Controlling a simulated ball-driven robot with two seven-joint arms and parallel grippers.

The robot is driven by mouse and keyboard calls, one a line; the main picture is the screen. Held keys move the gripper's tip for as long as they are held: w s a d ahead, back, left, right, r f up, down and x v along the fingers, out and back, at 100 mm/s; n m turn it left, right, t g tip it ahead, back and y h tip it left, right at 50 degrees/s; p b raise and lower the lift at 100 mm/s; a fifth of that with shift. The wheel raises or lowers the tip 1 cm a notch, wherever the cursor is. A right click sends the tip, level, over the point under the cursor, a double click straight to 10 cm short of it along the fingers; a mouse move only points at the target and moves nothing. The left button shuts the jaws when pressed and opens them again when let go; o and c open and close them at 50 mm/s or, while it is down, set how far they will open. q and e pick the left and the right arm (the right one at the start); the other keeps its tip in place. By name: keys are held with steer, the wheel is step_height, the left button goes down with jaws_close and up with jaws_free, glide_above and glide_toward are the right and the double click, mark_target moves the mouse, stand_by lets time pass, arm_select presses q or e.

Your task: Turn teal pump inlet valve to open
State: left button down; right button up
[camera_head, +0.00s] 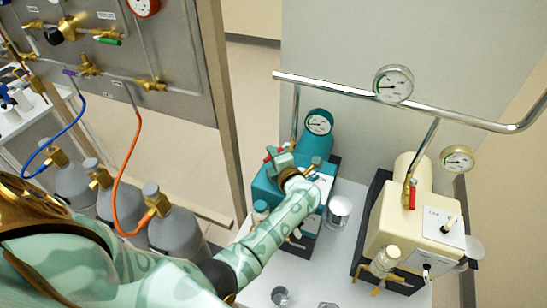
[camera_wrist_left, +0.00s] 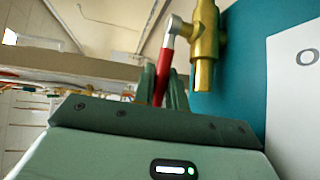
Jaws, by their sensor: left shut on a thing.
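The teal pump (camera_head: 315,148) stands on a white bench top left of the cream pump. Its brass inlet valve (camera_wrist_left: 205,45) shows in the left wrist view beside the pump's teal side. The valve's red lever (camera_wrist_left: 168,58) runs down from the valve's silver stem, roughly along the brass body with a slight tilt. My left gripper (camera_wrist_left: 163,88) is shut on the lower part of this red lever. In the head view my left gripper (camera_head: 276,156) is at the teal pump's left side, and the hand hides most of the valve. My right gripper is not in view.
A cream pump (camera_head: 400,225) with a red-handled valve stands on the right. A silver pipe (camera_head: 330,88) with a gauge crosses above both pumps. Grey gas cylinders (camera_head: 175,228) and a valve panel (camera_head: 165,50) are on the left.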

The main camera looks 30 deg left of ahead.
arm_select(q)
steer(key=shift+f, duration=0.1)
steer(key=c, duration=1.4)
jaws_free()
steer(key=shift+s, duration=0.1)
steer(key=shift+c, duration=0.2)
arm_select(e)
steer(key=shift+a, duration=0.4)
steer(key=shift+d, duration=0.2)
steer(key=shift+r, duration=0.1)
